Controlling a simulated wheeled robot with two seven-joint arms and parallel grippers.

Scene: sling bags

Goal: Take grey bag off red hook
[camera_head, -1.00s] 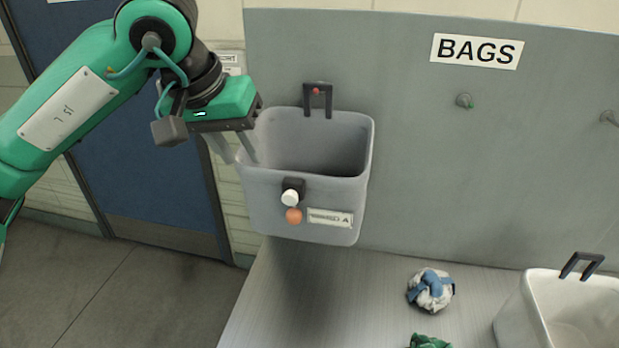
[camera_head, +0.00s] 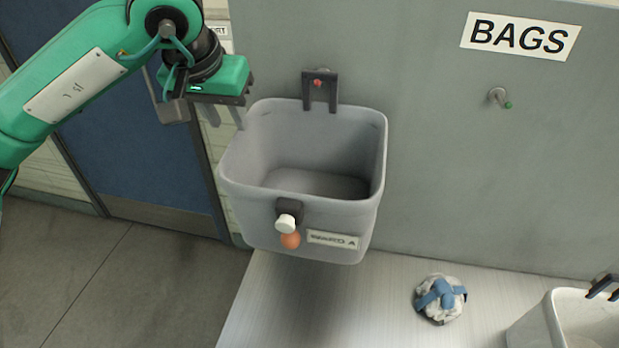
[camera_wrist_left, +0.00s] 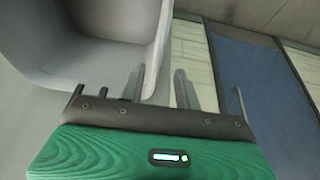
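The grey bag (camera_head: 270,205) hangs upright on the wall by its dark handle (camera_head: 320,92) over the red-tipped hook (camera_head: 317,83). Its open top shows an empty-looking inside, and its front has a white knob, an orange dot and a "WARD A" label. My left gripper (camera_head: 225,117) is at the bag's left rim, fingers apart with a gap between them. In the left wrist view the gripper (camera_wrist_left: 160,85) has its fingers near the edge of the bag (camera_wrist_left: 125,55); I cannot tell whether they touch it. My right gripper is not in view.
A bench (camera_head: 290,310) lies below the bag. On it are a white-and-blue bundle (camera_head: 440,298) and a pale bin (camera_head: 565,325) with a dark handle. A green-tipped hook (camera_head: 498,97) is on the wall right of the bag. A blue door (camera_head: 130,150) stands at left.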

